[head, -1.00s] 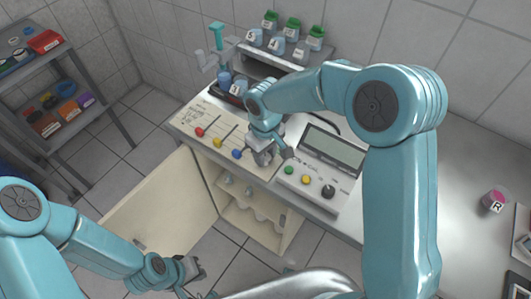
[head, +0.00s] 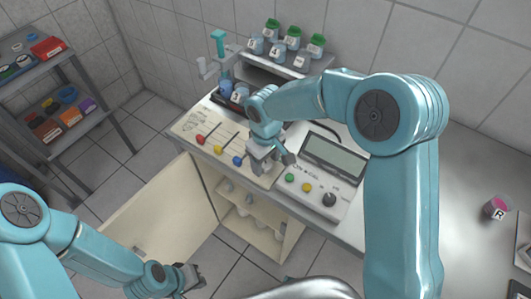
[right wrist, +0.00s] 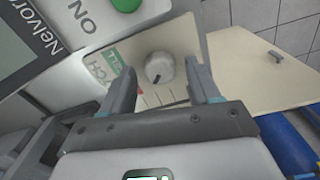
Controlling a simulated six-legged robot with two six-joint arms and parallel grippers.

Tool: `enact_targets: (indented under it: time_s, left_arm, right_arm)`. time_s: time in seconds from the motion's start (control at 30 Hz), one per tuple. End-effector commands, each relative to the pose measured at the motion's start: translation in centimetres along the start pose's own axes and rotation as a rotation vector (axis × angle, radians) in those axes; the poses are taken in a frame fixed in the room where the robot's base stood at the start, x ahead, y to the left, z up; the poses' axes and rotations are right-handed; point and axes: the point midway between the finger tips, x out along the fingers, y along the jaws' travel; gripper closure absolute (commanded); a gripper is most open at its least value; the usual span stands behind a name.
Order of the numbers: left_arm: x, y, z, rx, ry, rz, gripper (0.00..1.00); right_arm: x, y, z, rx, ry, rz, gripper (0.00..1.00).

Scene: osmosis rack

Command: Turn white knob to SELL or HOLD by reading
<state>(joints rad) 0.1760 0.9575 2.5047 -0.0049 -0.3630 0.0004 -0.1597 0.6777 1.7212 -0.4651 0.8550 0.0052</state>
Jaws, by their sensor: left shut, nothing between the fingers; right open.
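The white knob (right wrist: 161,62) shows in the right wrist view on a cream panel (right wrist: 190,40), with a dark pointer mark towards its lower left. A green label reading SELL lies left of it, and red tick marks lie below. My right gripper (head: 268,163) is open, its fingers on either side of the knob in the wrist view; I cannot tell whether they touch it. In the head view that gripper hides the knob. The meter (head: 335,156) beside it has a grey screen whose reading is not legible. My left gripper (head: 193,279) is shut and empty, low in front of the cabinet.
Red, yellow and blue knobs (head: 219,149) sit on the panel left of my right gripper. Green-capped bottles (head: 293,35) stand on a rack behind. An open cabinet door (head: 160,215) is below. A pink cup (head: 494,208) stands on the bench at right.

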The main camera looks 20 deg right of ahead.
Motion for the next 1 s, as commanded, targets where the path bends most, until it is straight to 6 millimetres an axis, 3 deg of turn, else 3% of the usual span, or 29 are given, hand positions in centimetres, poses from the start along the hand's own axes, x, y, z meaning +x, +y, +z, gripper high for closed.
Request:
enact_targets:
  time_s: [0.17, 0.6, 0.8, 1.0]
  left_arm:
    - [0.2, -0.1, 0.0, 0.0, 0.0, 0.0, 1.0]
    - [0.5, -0.2, 0.0, 0.0, 0.0, 0.0, 1.0]
    - [0.4, -0.2, 0.0, 0.0, 0.0, 0.0, 1.0]
    - [0.4, -0.1, 0.0, 0.0, 0.0, 0.0, 1.0]
  right_arm:
    - [-2.4, 0.0, -0.1, 0.0, 0.007, 0.002, 0.39]
    - [-13.4, 0.0, -0.2, -0.001, 0.007, 0.001, 0.39]
    - [-15.8, 0.0, -0.1, -0.001, 0.004, 0.001, 0.39]
    - [-16.3, 0.0, -0.1, -0.001, 0.002, 0.001, 0.39]
